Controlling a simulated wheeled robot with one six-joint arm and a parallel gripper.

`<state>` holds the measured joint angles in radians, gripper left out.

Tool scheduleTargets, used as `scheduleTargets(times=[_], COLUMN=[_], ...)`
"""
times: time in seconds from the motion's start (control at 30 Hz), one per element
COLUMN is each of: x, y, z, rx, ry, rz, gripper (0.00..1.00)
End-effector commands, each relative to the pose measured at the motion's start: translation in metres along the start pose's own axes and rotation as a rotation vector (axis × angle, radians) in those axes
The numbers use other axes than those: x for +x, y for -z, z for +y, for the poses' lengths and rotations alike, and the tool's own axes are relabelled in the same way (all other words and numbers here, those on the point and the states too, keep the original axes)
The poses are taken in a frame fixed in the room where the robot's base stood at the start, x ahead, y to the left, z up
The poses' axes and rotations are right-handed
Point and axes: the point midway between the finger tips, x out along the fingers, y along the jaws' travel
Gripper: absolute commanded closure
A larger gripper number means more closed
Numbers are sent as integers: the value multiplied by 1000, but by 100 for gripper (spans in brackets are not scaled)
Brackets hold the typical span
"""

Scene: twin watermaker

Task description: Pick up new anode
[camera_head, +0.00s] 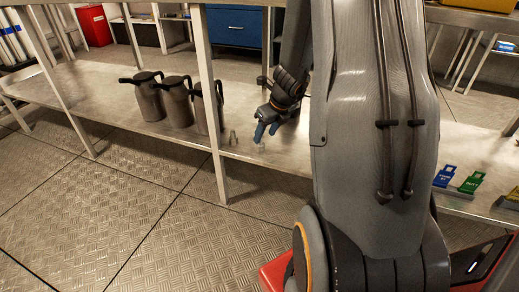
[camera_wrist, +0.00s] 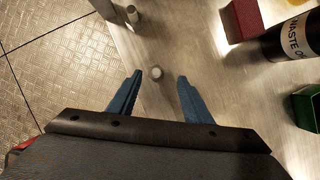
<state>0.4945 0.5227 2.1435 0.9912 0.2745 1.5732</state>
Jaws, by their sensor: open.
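My gripper (camera_head: 265,131) reaches down over the metal lower shelf with its blue fingers apart. In the wrist view my gripper (camera_wrist: 159,78) is open, with a small grey cylinder (camera_wrist: 156,73), likely an anode, between the fingertips in the picture. I see no contact with either finger. The same piece shows faintly below the fingers in the head view (camera_head: 261,147). A second small grey cylinder (camera_wrist: 132,14) stands farther off near the shelf post; it also shows in the head view (camera_head: 233,138). I cannot tell which one is new.
A shelf post (camera_head: 209,90) stands left of my gripper, with several metal jugs (camera_head: 177,103) around it. Bare shelf surrounds the near cylinder.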

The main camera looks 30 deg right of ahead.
Motion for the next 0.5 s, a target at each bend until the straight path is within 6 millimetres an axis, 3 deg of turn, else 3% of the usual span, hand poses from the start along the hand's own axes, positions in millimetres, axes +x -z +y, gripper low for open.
scheduleTargets(times=[0.17, 0.5], x=[10, 49], y=[0, 0], z=[2, 6], rx=[-2, -2], ry=[0, -1], rz=[0, 1], gripper=[55, 55])
